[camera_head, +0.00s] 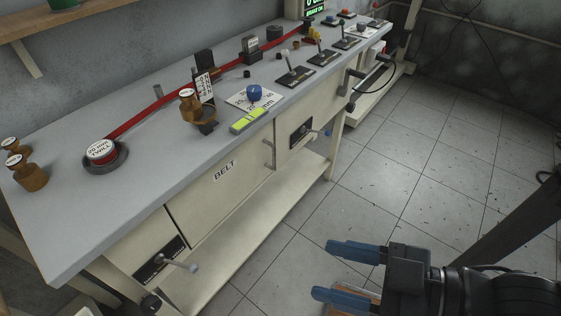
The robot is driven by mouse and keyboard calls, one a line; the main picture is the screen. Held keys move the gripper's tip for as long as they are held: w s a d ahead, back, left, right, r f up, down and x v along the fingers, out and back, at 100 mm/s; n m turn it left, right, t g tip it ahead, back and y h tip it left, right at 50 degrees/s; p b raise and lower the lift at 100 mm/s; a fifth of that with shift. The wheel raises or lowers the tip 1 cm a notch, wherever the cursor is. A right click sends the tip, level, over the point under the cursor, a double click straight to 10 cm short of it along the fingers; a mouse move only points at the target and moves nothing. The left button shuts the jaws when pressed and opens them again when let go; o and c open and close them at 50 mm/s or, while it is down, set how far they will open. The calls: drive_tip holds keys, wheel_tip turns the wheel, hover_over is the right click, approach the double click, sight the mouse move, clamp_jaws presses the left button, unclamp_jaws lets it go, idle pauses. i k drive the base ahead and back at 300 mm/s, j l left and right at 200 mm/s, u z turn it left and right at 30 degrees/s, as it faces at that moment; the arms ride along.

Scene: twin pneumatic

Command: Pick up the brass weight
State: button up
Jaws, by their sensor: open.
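Two brass weights with white labelled tops stand at the far left of the grey bench: a smaller one behind (13,150) and a larger one in front (29,177). A third brass-coloured weight (193,108) with a pale top sits or hangs at a black upright scale (204,88) mid-bench; its exact support is unclear. My gripper (331,271), with two blue fingers, is open and empty at the lower right. It is over the floor, apart from the bench and all the weights.
The bench (75,215) carries a red belt (150,106) from a round "20 mm twill" spool (101,153), a blue knob (254,92) and several levers. Handles stick out from its front, with a low shelf (265,212) below. Tiled floor (380,200) lies clear between bench and gripper.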

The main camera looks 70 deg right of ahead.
sight(191, 110)
drive_tip(key=k+l+z, duration=0.15)
drive_tip(key=l, duration=0.25)
drive_tip(key=l+z, duration=0.15)
drive_tip(key=l, duration=0.3)
drive_tip(key=k+l+z, duration=0.15)
drive_tip(key=l, duration=0.3)
